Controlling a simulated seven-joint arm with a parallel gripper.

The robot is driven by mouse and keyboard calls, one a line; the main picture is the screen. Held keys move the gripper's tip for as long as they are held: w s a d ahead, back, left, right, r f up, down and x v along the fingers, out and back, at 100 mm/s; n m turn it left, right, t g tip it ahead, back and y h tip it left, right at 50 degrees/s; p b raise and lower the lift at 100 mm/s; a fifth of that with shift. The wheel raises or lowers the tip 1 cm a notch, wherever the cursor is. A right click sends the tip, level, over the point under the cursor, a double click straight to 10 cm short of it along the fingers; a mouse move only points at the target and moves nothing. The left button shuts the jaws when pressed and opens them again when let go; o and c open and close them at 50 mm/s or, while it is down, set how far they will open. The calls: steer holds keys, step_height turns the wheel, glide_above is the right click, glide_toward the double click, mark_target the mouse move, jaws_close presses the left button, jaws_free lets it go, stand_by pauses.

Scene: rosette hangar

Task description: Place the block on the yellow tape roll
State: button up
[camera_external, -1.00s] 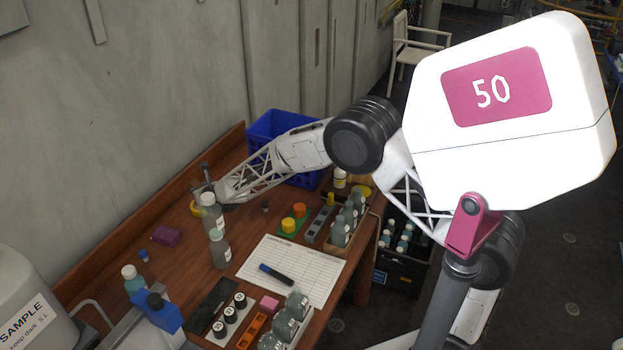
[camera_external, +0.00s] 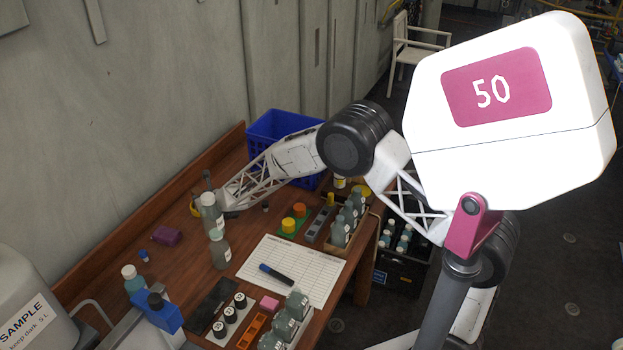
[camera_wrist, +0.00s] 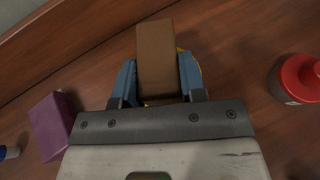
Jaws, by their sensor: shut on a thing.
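My gripper (camera_wrist: 158,78) is shut on a brown block (camera_wrist: 157,45), its two blue fingers on either side of it in the wrist view. The yellow tape roll (camera_wrist: 198,70) lies behind and below the block there; only parts of its rim show, the rest hidden by block and fingers. In the external view, the tape roll (camera_external: 194,208) shows as a yellow edge on the wooden table, mostly hidden by a bottle. My gripper is partly hidden behind that bottle too. I cannot tell whether the block touches the roll.
A purple object (camera_wrist: 50,125) lies left of my gripper and a red-capped bottle (camera_wrist: 300,78) stands to the right. Capped bottles (camera_external: 219,248) stand in front in the external view. A blue crate (camera_external: 270,130) is at the back, and the table's raised wooden edge (camera_external: 150,220) runs along the wall.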

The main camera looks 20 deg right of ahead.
steer(key=shift+f, duration=0.2)
steer(key=o, duration=1)
steer(key=shift+c, duration=0.2)
steer(key=shift+r, duration=0.25)
steer(key=shift+v, duration=2.25)
step_height(320, 180, up, 7)
steer(key=shift+s, duration=0.2)
steer(key=shift+d, duration=0.1)
